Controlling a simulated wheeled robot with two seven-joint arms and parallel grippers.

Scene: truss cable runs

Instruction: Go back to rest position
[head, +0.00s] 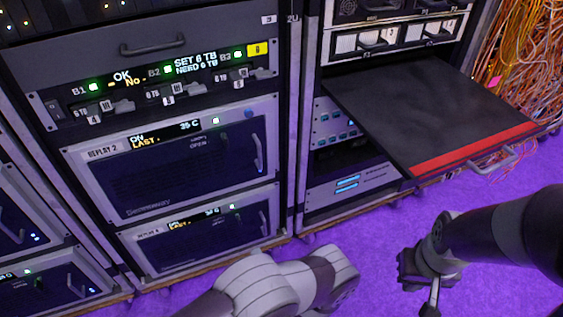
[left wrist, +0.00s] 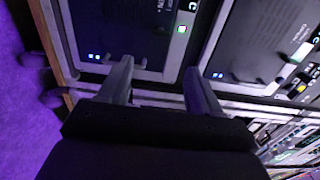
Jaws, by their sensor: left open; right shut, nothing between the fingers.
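My left gripper (left wrist: 160,82) shows in the left wrist view with its two fingers spread apart and nothing between them. Rack units stand beyond its fingertips. In the head view my left arm comes in at the bottom middle, and its fingers are out of the frame. My right gripper (head: 430,306) hangs at the lower right of the head view, over the purple floor. It is shut and empty, and its tips are partly cut off by the bottom edge. It is apart from the racks.
A dark drawer shelf (head: 430,110) with a red front strip and a handle (head: 493,160) is pulled out from the right rack. Units Replay 2 (head: 110,185) and the one below it are closed. Loose orange cables (head: 525,50) hang at the far right. The purple floor (head: 390,222) is clear.

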